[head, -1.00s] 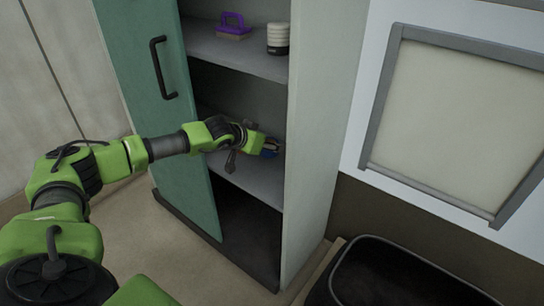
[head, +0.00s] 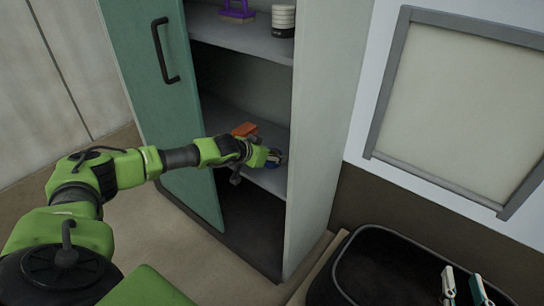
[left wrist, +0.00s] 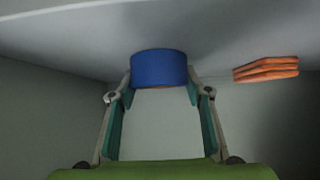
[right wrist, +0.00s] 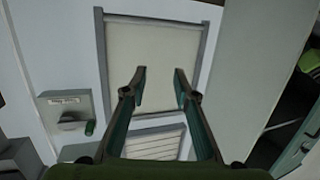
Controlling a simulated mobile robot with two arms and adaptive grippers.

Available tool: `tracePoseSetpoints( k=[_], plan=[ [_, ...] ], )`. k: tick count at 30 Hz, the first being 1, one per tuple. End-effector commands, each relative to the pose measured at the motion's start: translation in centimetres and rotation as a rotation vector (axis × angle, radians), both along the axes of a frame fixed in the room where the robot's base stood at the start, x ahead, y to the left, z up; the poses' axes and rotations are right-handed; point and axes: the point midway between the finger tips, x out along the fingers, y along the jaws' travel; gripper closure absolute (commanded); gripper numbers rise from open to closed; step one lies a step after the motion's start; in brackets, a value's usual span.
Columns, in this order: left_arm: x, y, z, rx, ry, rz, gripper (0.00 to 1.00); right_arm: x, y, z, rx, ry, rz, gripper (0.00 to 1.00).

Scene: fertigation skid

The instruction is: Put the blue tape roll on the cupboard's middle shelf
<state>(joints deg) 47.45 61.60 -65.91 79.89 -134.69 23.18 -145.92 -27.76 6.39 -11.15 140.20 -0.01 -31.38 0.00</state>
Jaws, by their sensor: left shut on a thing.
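The blue tape roll (left wrist: 160,68) is between the fingers of my left gripper (left wrist: 160,88), which is shut on it. In the head view the roll (head: 273,159) is mostly hidden by my left gripper (head: 262,158), inside the open cupboard (head: 325,130). It is at the shelf (head: 268,182) below the one with the purple-handled item. I cannot tell whether the roll touches this shelf. My right gripper (right wrist: 160,85) is open and empty, facing a framed panel; its fingers also show at the lower right of the head view (head: 462,274).
An orange stack (head: 245,129) lies on the same shelf. The green door (head: 160,100) is open at the left. A black bin (head: 350,270) stands at the lower right.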

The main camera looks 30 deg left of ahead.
Motion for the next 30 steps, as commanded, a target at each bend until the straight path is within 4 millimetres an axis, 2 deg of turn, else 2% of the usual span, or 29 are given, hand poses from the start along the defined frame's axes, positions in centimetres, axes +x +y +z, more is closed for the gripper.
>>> tracePoseSetpoints(
  k=[8,9,11,23,30],
  plan=[
    [0.0,0.0,0.0,0.000,0.000,0.000,0.77,0.0,0.0,0.1,0.001,-0.005,0.000,0.73],
    [0.0,0.0,0.0,0.000,0.001,0.000,0.50,0.0,0.0,0.2,0.002,-0.008,0.000,0.73],
    [0.0,0.0,0.0,0.000,0.001,0.000,0.37,0.0,0.0,0.2,0.002,-0.007,0.000,0.73],
    [-0.2,0.0,0.2,0.000,0.001,0.000,0.37,0.0,0.0,0.1,0.000,0.001,0.000,0.73],
    [-3.1,0.3,2.4,0.002,0.003,0.000,0.37,-1.4,-0.8,-3.5,-0.043,0.178,-0.011,0.73]
  ],
)
